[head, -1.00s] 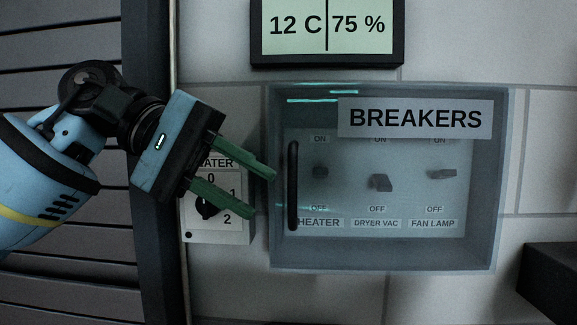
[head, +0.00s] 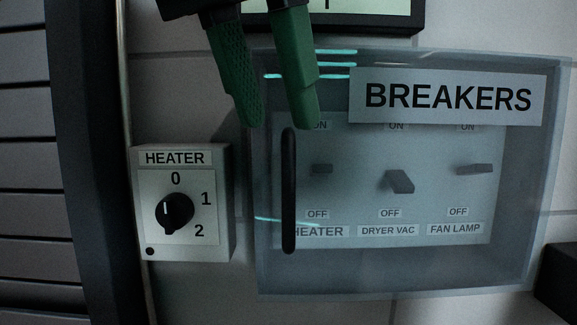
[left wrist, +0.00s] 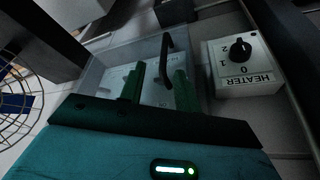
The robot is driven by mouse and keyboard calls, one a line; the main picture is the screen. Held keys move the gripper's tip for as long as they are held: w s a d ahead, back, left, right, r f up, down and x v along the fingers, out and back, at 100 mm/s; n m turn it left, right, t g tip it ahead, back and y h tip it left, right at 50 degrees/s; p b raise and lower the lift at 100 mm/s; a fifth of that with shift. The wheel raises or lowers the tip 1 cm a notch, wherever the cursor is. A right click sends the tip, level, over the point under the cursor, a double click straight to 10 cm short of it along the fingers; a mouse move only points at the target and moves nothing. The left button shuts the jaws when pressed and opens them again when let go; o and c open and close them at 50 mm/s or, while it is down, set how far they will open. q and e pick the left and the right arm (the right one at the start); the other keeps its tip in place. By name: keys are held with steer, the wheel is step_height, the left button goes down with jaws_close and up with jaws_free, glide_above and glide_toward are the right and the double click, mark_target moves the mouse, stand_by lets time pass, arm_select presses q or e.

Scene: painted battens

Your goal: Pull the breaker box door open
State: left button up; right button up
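The breaker box door (head: 410,270) is a see-through grey cover labelled BREAKERS, and it looks closed. Its upright black handle (head: 288,190) is near the door's left edge. My left gripper (head: 279,124) comes down from the top with its green fingers spread and empty. The fingertips are just above the handle's top end, one to each side of its line. In the left wrist view the handle (left wrist: 166,62) shows between the two fingers; whether anything touches, I cannot tell. My right gripper is not in view.
A heater dial box (head: 180,245) is on the wall left of the breaker box. A display (head: 390,8) is above it. Behind the cover are three switches. A dark shutter (head: 30,160) is at far left, a dark block (head: 558,285) at lower right. A wire fan guard (left wrist: 18,100) shows in the wrist view.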

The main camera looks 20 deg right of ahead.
mark_target(286, 162)
arm_select(q)
steer(key=x, duration=0.2)
steer(key=w+x, duration=0.1)
steer(key=x, duration=0.2)
steer(key=shift+f, duration=0.2)
steer(key=shift+d+f, duration=0.15)
steer(key=shift+f, duration=0.4)
steer(key=shift+w+f, duration=0.15)
steer(key=shift+f, duration=0.05)
jaws_close()
